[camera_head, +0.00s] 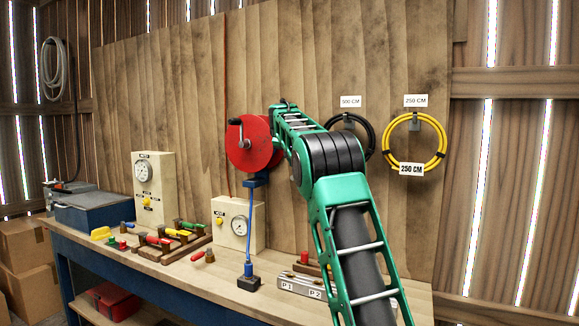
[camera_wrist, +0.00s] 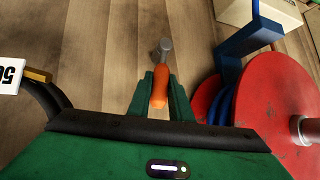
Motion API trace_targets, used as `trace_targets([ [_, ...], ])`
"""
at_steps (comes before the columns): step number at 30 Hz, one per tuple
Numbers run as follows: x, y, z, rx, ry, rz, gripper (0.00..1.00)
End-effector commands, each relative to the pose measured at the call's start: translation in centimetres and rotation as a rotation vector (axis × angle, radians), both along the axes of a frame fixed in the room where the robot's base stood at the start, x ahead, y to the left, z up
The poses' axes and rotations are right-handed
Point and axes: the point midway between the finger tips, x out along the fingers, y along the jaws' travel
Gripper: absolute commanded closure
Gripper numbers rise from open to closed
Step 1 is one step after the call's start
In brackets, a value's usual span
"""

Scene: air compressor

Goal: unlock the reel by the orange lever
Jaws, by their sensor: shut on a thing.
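The orange lever (camera_wrist: 159,90) with its grey metal end shows at the centre of the wrist view, in front of the wooden wall. My gripper (camera_wrist: 161,78) is shut on the lever, with one green finger on each side of it. The red reel (camera_wrist: 270,112) fills the right of the wrist view, beside the gripper and apart from it. In the head view the reel (camera_head: 247,144) hangs on the wooden wall with a dark crank on its face. There my arm's upper end covers the reel's right edge, and the lever and fingertips are hidden.
A blue bracket (camera_wrist: 248,40) holds the reel. The yellow hose coil (camera_head: 415,167) and a black coil (camera_head: 367,127) hang on the wall to the right. Gauge boxes (camera_head: 155,188) and tools stand on the workbench (camera_head: 190,270) below.

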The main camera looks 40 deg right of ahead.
Motion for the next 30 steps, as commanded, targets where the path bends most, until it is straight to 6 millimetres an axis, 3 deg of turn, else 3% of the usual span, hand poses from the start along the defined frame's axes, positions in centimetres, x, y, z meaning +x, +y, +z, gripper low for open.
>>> trace_targets([
  [11, -0.1, -0.3, 0.1, -0.003, 0.0, -0.003, 1.0],
  [12, -0.1, -0.3, 0.1, -0.003, 0.0, -0.003, 0.72],
  [14, -0.1, -0.4, 0.1, -0.003, 0.0, -0.003, 0.63],
  [23, -0.2, -0.3, 0.2, -0.001, 0.0, -0.003, 0.63],
  [30, -1.7, 1.2, 2.0, -0.002, -0.002, -0.003, 0.63],
])
